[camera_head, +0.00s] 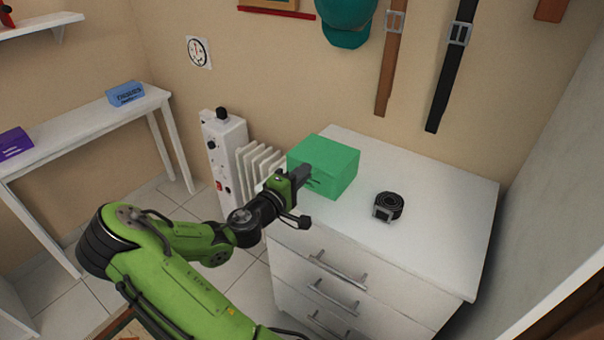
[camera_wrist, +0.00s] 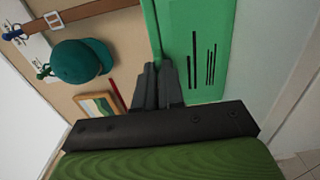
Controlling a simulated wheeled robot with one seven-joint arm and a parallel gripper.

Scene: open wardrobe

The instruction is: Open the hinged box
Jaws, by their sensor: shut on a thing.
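The green hinged box (camera_head: 335,160) stands on the white chest of drawers, near its back left corner, and its lid looks down. My gripper (camera_head: 302,176) is at the box's front left side. In the wrist view the box (camera_wrist: 205,60) fills the upper middle and shows dark lines on one face. There the fingertips (camera_wrist: 158,72) are close together at the edge of the box, shut on the lid edge. The exact contact is partly hidden by the fingers.
A coiled black belt (camera_head: 388,206) lies on the chest top (camera_head: 440,210) to the right of the box. A white radiator (camera_head: 228,150) stands to the left of the chest. A teal cap (camera_head: 346,22) and hanging belts are on the wall behind. The chest's right side is clear.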

